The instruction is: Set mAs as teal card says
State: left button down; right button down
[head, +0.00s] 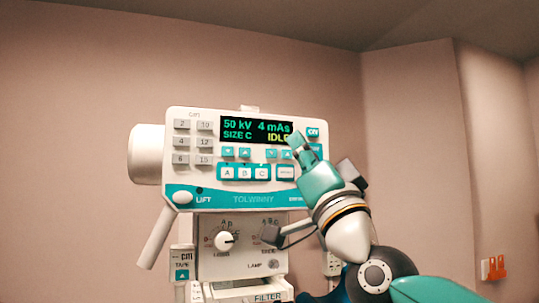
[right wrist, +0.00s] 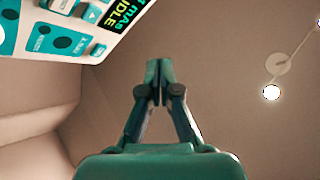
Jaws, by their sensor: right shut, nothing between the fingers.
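The white control panel (head: 215,200) of the X-ray unit faces me. Its display (head: 257,130) reads 50 kV, 4 mAs, SIZE C and IDLE, the last word partly covered. Teal arrow buttons sit below the display, one pair at left (head: 236,152) and one under the mAs figure (head: 271,153). My right gripper (head: 297,142) is shut and empty, its tips in front of the display's lower right corner and the buttons there. In the right wrist view the closed fingers (right wrist: 158,75) appear beside the panel; I cannot tell whether they touch it. I see no separate teal card. My left gripper is out of view.
Grey numbered buttons (head: 181,142) are at the panel's left, and the A, B, C keys (head: 245,172) lie below the arrows. A lower box with a knob (head: 224,240) stands underneath. A handle (head: 156,236) hangs at left.

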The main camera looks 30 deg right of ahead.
aim_at(271, 153)
jog(key=shift+w+d+p, duration=0.35)
jog(key=shift+w, duration=1.1)
jog(key=shift+w+d+p, duration=0.35)
jog(key=shift+w, duration=1.1)
jog(key=shift+w+d+p, duration=0.35)
jog(key=shift+w, duration=1.1)
jog(key=shift+w, duration=0.1)
jog(key=shift+w, duration=0.3)
jog(key=shift+w+d, duration=0.15)
jog(key=shift+w, duration=0.2)
jog(key=shift+s, duration=0.45)
jog(key=shift+s+a+b, duration=0.2)
jog(key=shift+s+b, duration=0.15)
jog(key=shift+b, duration=0.05)
